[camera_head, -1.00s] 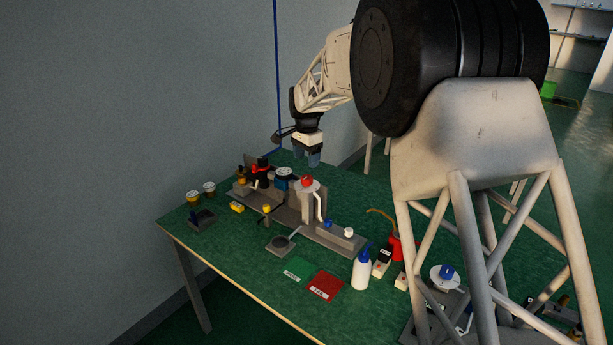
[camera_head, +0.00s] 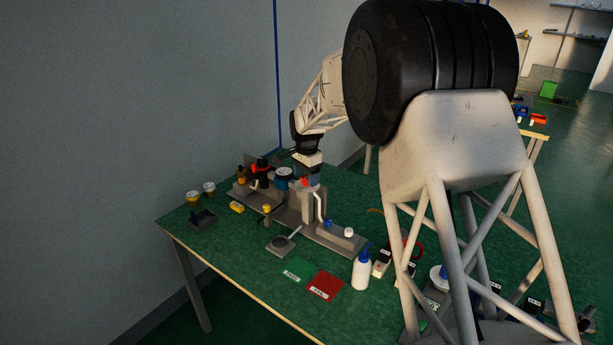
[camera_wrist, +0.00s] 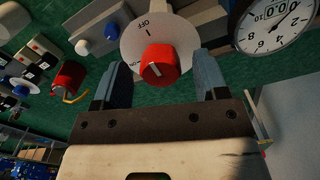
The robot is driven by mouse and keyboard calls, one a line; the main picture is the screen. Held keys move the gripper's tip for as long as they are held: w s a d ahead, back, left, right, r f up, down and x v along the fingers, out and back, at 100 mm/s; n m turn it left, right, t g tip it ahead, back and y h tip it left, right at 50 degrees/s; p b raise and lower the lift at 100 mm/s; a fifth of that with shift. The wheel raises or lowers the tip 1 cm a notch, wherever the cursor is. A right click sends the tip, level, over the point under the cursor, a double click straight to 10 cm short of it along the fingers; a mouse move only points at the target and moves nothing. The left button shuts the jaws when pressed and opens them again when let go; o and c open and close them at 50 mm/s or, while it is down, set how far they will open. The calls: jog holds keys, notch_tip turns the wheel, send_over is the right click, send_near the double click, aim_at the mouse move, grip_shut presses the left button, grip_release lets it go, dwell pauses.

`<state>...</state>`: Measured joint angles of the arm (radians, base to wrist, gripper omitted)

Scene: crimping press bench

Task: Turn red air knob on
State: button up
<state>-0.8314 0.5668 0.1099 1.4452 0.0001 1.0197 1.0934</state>
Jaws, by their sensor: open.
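A gauge (camera_wrist: 272,20) stands near the knob. Blue (camera_head: 328,224) and white (camera_head: 348,232) buttons are on the press base. A wall is behind the bench.

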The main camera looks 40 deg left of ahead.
jog(key=c, duration=0.9)
jog(key=shift+c, duration=0.2)
jog(key=shift+n, duration=0.4)
jog(key=n, duration=0.3)
jog(key=shift+n, duration=0.3)
jog(key=n, duration=0.9)
jog(key=shift+d, duration=0.1)
jog(key=n, duration=0.4)
jog(key=shift+n, duration=0.4)
